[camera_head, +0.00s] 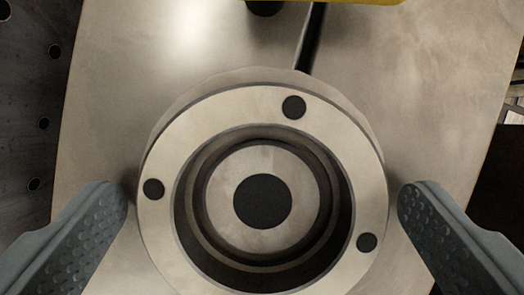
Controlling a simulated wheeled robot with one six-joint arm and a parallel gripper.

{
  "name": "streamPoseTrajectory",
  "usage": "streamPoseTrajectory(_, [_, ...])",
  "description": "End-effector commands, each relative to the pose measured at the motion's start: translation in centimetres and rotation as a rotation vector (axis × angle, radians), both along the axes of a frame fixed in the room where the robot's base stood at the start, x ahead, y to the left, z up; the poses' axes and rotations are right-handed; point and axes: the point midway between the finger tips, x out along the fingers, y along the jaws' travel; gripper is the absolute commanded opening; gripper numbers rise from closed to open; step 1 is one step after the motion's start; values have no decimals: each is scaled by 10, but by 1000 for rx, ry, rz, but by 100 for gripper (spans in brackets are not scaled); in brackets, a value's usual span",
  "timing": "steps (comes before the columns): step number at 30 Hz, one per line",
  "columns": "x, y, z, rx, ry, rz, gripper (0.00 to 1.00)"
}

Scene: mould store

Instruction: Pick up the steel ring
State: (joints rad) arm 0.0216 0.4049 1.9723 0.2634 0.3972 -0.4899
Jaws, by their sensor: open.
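The steel ring (161,225) is a thick, light grey metal ring with several visible dark holes in its top face. It lies flat in the middle of the view, and its lower edge is cut off by the frame. Inside it show stepped inner walls and a round centre with a dark hole. My gripper (262,200) is open, with one grey textured finger on the left of the ring and one on the right. A small gap shows between each fingertip and the ring's side, the right one slightly wider. Nothing is held.
The ring rests on a pale metal plate (440,90). A yellow object (350,3) with a dark round part below it and a black rod stands at the top edge. A dark perforated surface (30,110) lies at the left. The plate beyond the ring is mostly clear.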

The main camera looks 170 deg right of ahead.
Motion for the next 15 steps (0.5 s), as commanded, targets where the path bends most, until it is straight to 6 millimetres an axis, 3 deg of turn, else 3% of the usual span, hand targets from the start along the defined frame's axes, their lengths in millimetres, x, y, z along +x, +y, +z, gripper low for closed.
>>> streamPoseTrajectory(6, [0, 0, 0, 0, 0, 0, 98])
streamPoseTrajectory(15, [0, 0, 0, 0, -1, 0, 39])
